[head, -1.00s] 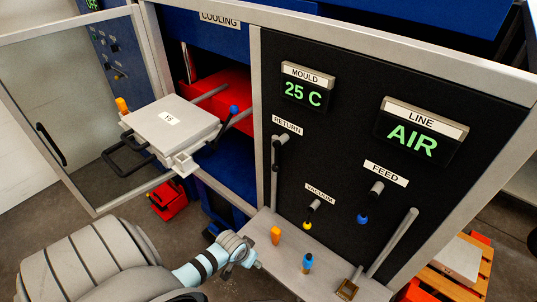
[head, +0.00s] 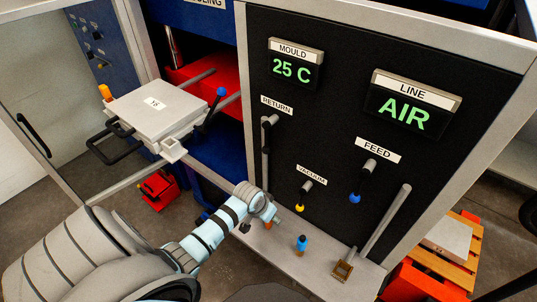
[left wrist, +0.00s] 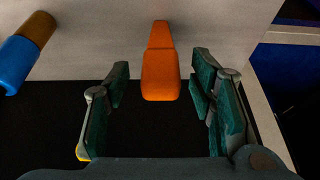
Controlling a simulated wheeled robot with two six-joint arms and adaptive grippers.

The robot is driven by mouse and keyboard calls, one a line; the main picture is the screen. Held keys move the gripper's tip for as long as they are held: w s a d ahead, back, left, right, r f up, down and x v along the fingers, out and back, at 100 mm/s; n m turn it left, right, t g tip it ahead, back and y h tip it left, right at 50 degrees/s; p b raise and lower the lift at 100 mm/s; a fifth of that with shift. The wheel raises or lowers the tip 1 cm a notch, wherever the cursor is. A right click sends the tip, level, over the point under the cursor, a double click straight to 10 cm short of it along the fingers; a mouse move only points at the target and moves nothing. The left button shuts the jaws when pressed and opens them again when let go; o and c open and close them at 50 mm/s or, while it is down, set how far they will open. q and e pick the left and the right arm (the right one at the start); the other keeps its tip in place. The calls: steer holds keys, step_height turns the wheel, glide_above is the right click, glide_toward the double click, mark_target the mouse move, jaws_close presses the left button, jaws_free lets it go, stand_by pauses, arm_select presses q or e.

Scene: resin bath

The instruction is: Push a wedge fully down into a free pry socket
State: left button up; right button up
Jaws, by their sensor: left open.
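An orange wedge (head: 268,226) stands on the grey ledge below the panel, mostly hidden behind my left gripper (head: 268,209) in the head view. In the left wrist view the orange wedge (left wrist: 160,75) lies between the two open fingers of my left gripper (left wrist: 160,100), with a gap on each side. The grey mould (head: 150,110) marked 18 sits on rails at the left. A bracket (head: 174,149) at its near corner looks like an empty socket. Another orange piece (head: 105,91) stands up at its far left corner. My right gripper is not in view.
A blue tool (head: 302,243) stands on the ledge (head: 318,262) right of the wedge; it also shows in the left wrist view (left wrist: 17,60). A small brown square holder (head: 343,270) is farther right. The vacuum (head: 300,207) and feed valves hang above.

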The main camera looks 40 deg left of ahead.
arm_select(q)
jaws_close()
steer(key=shift+r, duration=0.1)
